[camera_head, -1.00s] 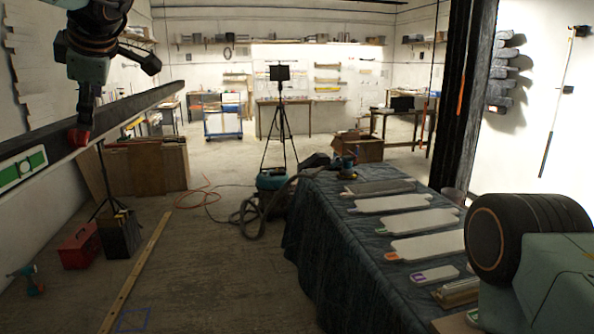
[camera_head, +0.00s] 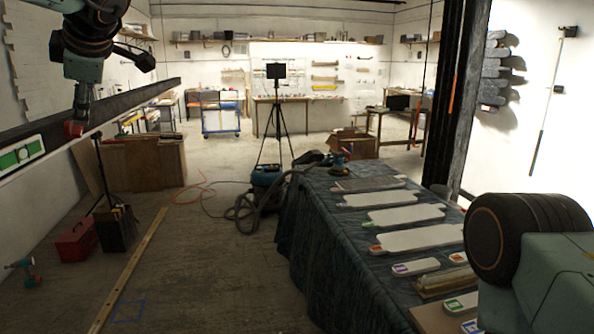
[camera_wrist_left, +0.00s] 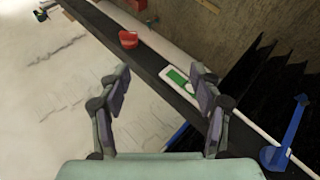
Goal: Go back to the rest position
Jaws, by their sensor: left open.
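My left gripper (camera_head: 105,75) hangs at the upper left of the head view, in front of the dark ledge. The left wrist view shows its two fingers (camera_wrist_left: 160,85) spread apart with nothing between them. A small red object (camera_head: 75,129) sits on the ledge, and the left wrist view shows it beyond the fingertips (camera_wrist_left: 128,39). A green and white label (camera_head: 21,154) is on the ledge; it also shows behind the right finger in the left wrist view (camera_wrist_left: 178,78). My right gripper is outside both views; only part of my right arm shows at lower right.
The dark ledge (camera_head: 130,110) runs along the left. A cloth-covered table (camera_head: 325,245) with several white plates (camera_head: 405,215) stands at right. A vacuum (camera_head: 265,185) and a tripod (camera_head: 275,115) stand beyond it. A red toolbox (camera_head: 76,241) is on the floor at left.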

